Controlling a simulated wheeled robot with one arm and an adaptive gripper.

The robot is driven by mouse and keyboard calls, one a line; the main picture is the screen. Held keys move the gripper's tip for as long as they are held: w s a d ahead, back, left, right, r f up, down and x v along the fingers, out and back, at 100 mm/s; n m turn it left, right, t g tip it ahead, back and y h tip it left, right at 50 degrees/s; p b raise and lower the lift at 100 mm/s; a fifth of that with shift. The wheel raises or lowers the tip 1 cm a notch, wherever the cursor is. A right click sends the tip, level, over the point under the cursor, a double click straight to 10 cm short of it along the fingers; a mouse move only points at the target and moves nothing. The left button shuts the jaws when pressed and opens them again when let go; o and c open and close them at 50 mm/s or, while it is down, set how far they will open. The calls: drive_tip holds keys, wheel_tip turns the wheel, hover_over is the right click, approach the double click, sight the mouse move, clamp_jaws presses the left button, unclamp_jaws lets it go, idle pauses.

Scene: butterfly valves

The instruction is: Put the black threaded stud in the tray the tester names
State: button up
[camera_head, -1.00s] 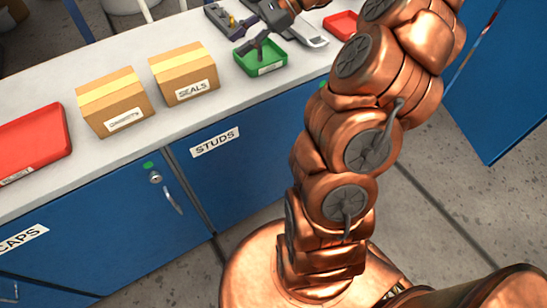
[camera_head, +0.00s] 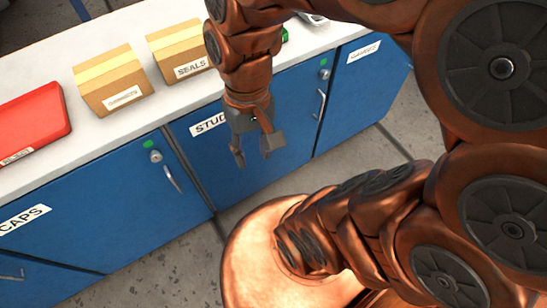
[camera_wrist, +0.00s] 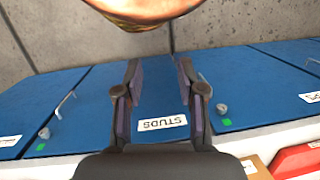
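No black threaded stud shows in either view now. My gripper (camera_head: 255,150) points down in front of the blue door with the STUDS label (camera_head: 208,123). In the wrist view my gripper (camera_wrist: 160,68) has its two fingers apart with nothing visible between them; the STUDS door (camera_wrist: 160,88) lies beyond them. I cannot tell how far the fingers are from the door. A red tray (camera_head: 62,123) sits on the counter at the left. Only a sliver of the green tray (camera_head: 285,36) shows behind my arm, and its inside is hidden.
The SEALS box (camera_head: 180,50) and another labelled carton (camera_head: 112,82) stand on the white counter (camera_head: 100,138). The CAPS door (camera_head: 95,215) has a lock and a handle (camera_head: 172,178). The STUDS door looks shut, its handle (camera_head: 320,105) at the right. Grey floor lies in front.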

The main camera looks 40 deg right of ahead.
drive_tip(key=shift+n+h, duration=0.7)
drive_tip(key=shift+n, duration=0.2)
drive_tip(key=s+d, duration=0.1)
drive_tip(key=s+d+f, duration=0.1)
drive_tip(key=s, duration=0.1)
drive_tip(key=shift+s+f, duration=0.2)
drive_tip(key=shift+s, duration=0.1)
wheel_tip(320, 180, up, 5)
drive_tip(key=p, duration=0.4)
drive_tip(key=shift+f+p, duration=0.15)
drive_tip(key=shift+p, duration=0.2)
idle(0.3)
